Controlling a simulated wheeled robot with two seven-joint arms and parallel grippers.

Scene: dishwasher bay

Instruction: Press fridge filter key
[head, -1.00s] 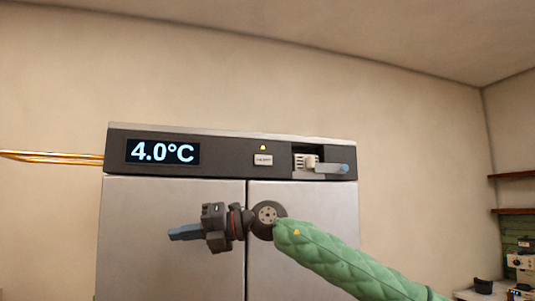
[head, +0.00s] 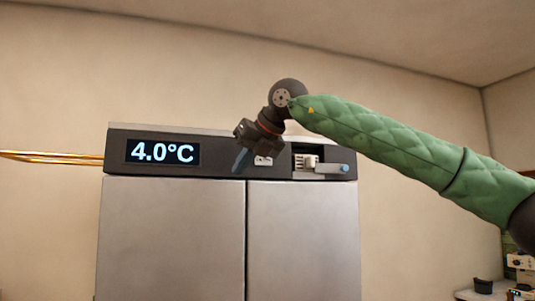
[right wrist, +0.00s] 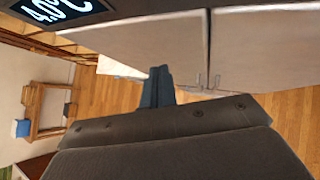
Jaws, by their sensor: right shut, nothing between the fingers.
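The fridge (head: 170,230) has two steel doors and a dark top panel with a lit 4.0°C display (head: 163,152). A small white key (head: 264,161) sits on this panel right of the display; my right gripper partly covers it and its label is too small to read. My right gripper (head: 240,163) is shut and empty, with blue fingers pointing down in front of the panel, just left of the key. I cannot tell whether it touches the panel. The fingers also show together in the right wrist view (right wrist: 158,88). My left gripper is not in view.
Right of the key, an open recess in the panel holds a white part (head: 306,162) and a blue-tipped lever (head: 344,169). Brass pipes (head: 50,157) run to the fridge's left side. A counter with equipment stands at lower right. The wall above the fridge is clear.

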